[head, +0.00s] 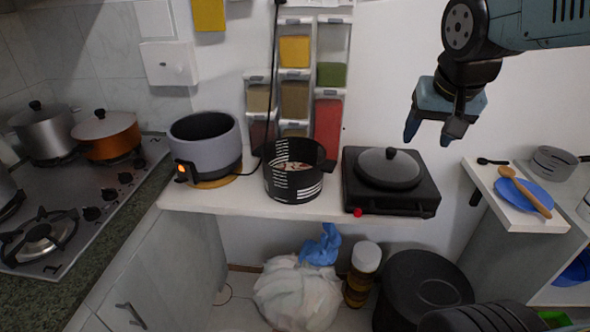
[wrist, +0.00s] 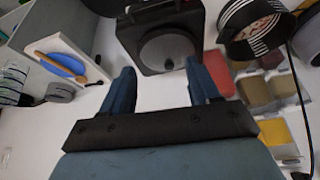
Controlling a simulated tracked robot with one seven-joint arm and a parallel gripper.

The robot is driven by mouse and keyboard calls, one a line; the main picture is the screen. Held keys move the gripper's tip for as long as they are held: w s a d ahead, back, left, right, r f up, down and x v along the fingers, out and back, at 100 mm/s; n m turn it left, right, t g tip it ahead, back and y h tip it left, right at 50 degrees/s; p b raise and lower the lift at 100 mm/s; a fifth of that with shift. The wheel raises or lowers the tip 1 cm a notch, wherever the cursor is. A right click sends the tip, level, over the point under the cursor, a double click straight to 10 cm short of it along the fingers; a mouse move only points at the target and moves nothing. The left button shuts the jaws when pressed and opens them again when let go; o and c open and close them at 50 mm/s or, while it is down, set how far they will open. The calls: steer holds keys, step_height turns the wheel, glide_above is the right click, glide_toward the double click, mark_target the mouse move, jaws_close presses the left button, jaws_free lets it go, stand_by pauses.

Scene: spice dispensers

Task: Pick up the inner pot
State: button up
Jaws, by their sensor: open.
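A grey round cooker (head: 212,150) with a dark inside and an orange light stands on the left of the white shelf. A black pot (head: 293,190) with white stripes and side handles stands open beside it, with something pale inside; it also shows at the top right of the wrist view (wrist: 250,45). I cannot tell for sure which holds or is the inner pot. My gripper (head: 432,128) is open and empty, above and right of both, high over the black hot plate's right side. Its two blue fingers are spread in the wrist view (wrist: 160,75).
A black hot plate (head: 390,203) with a round lid (head: 389,169) stands right of the black pot. Spice dispensers (head: 294,98) hang on the wall behind. A white board (head: 510,211) with a blue plate (head: 526,193) lies right. A dark cable runs down behind the pot.

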steer(key=w+a+f+m, duration=0.1)
steer(key=w+a+f, duration=0.2)
steer(key=w+a, duration=0.5)
steer(key=m+h, duration=0.1)
glide_toward(327, 163)
steer(key=shift+g, duration=0.3)
steer(key=x, duration=0.6)
steer(key=shift+w+d, duration=0.1)
steer(key=shift+w, duration=0.35)
steer(key=shift+s+x, duration=0.15)
steer(key=shift+x, duration=1.25)
steer(key=shift+s+x, duration=0.15)
steer(key=shift+x, duration=1.25)
steer(key=shift+f, duration=0.1)
steer(key=shift+c, duration=0.4)
jaws_close()
